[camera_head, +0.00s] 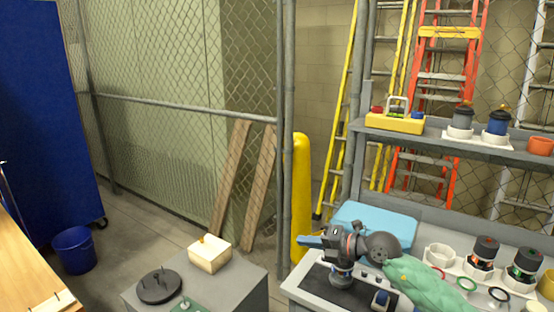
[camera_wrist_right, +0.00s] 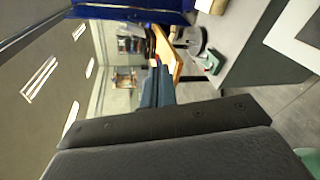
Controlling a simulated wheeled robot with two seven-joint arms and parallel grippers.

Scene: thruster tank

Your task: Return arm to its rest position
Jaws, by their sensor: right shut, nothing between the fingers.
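My right gripper (camera_head: 305,241) is over the left part of the grey bench (camera_head: 303,289), its blue fingers pointing left. The fingers are together with nothing between them. In the right wrist view the shut fingers (camera_wrist_right: 157,88) show beyond a dark housing. The dark wrist behind them covers part of the bench. A small dark and blue part (camera_head: 342,276) stands on the black mat (camera_head: 322,281) just below the gripper; whether they touch is unclear. My left gripper is not in view.
A blue case (camera_head: 372,220) lies behind my gripper. A shelf (camera_head: 460,142) with parts is above. A grey pedestal (camera_head: 232,283) bears a pale box (camera_head: 210,256). Floor between bench and pedestal is narrow.

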